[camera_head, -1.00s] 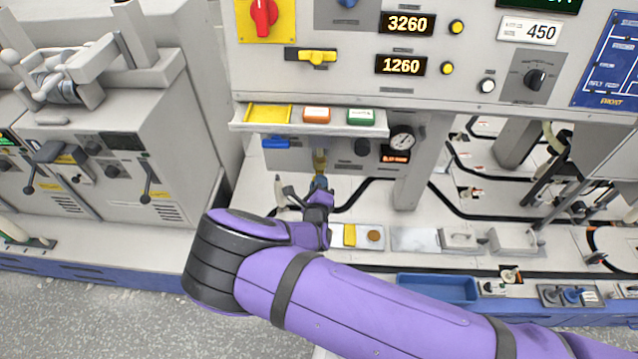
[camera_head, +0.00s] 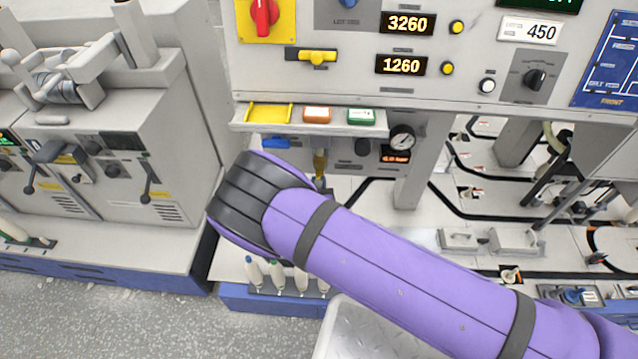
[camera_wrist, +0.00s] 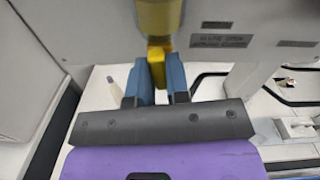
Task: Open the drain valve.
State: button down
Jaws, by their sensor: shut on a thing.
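The drain valve shows in the wrist view as a brass-coloured body (camera_wrist: 160,18) with a yellow handle (camera_wrist: 157,68) hanging below it. My gripper (camera_wrist: 158,78) has its two blue fingers on either side of the yellow handle and is shut on it. The handle points down, roughly in line with the body. In the head view the brass valve (camera_head: 320,163) shows under the panel, just above my purple arm.
A pressure gauge (camera_head: 402,139) and a small red display (camera_head: 396,157) sit right of the valve. A shelf (camera_head: 380,131) with yellow, orange and green items juts out above. Several white bottles (camera_head: 277,277) stand below my arm. A grey machine (camera_head: 110,150) stands at left.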

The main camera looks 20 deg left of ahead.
jog(key=shift+m, duration=0.9)
jog(key=c, duration=1.4)
grip_release()
jog(key=v, duration=1.1)
